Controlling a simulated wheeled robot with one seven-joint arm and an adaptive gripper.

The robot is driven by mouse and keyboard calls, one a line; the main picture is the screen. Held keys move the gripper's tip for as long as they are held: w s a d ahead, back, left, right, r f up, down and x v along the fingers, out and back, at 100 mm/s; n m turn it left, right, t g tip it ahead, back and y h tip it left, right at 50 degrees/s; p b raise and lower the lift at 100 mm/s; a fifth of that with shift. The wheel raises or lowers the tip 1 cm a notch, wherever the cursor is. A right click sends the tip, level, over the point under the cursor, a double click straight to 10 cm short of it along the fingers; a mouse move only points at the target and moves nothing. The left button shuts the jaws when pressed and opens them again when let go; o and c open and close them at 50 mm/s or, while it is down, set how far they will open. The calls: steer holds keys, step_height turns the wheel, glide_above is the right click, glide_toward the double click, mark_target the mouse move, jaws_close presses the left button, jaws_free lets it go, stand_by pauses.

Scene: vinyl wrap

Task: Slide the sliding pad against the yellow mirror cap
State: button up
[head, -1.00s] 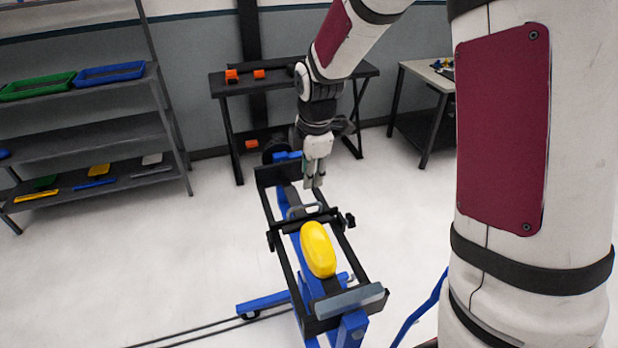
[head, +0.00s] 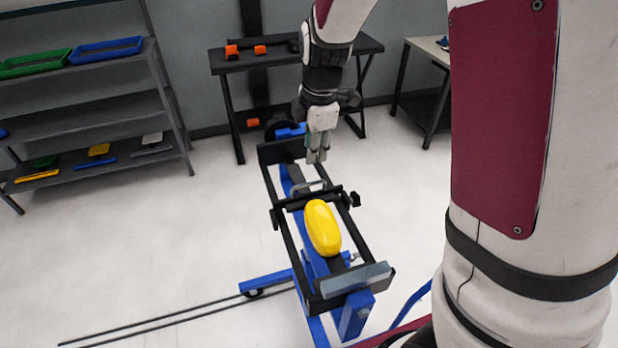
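The yellow mirror cap (head: 323,228) lies lengthwise on a black-railed fixture (head: 279,227) with a blue stand. A black crossbar (head: 309,198) with side knobs spans the rails just beyond the cap, with a grey handle (head: 307,187) on its far side. A flat grey pad (head: 357,279) sits across the near end of the rails, apart from the cap. I cannot tell for certain which part is the sliding pad. My gripper (head: 317,158) points down beyond the crossbar, above the handle in the picture. It appears empty; its finger gap is too small to read.
A shelf (head: 82,111) with green, blue and yellow pieces stands at left. A dark table (head: 291,61) with orange items is behind the fixture, and a lighter table (head: 430,51) is at right.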

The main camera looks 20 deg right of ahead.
mark_target(309, 183)
steer(key=f, duration=0.4)
steer(key=w+f, duration=0.1)
steer(key=f, duration=0.3)
steer(key=w+f, duration=0.1)
steer(key=f, duration=0.3)
steer(key=shift+w+f+p, duration=0.25)
steer(key=shift+f+p, duration=0.05)
steer(key=shift+c, duration=0.6)
jaws_close()
